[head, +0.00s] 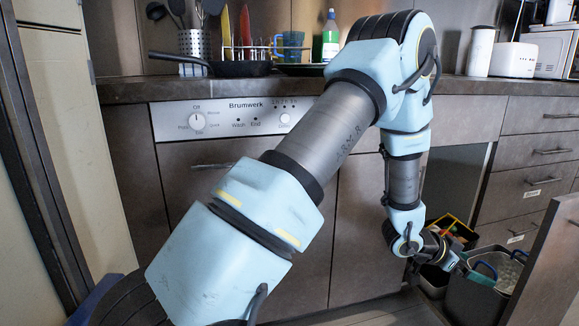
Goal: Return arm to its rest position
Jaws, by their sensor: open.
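My arm, light blue and grey, reaches from the lower left up over the counter front and bends down at the right. My gripper (455,262) is at its lower end, low in front of the cabinet opening, beside the bins. It is small and dark in this view, with its jaws open. I see nothing held in it, though the fingertips are hard to make out against the bins.
A dark bin (468,304) and a yellow-rimmed bin (464,228) are close to my gripper. A cabinet door (550,275) stands open at the right. The countertop (125,91) holds a pan (240,69), a bottle (331,40) and a toaster (513,60). Drawers (540,150) are shut.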

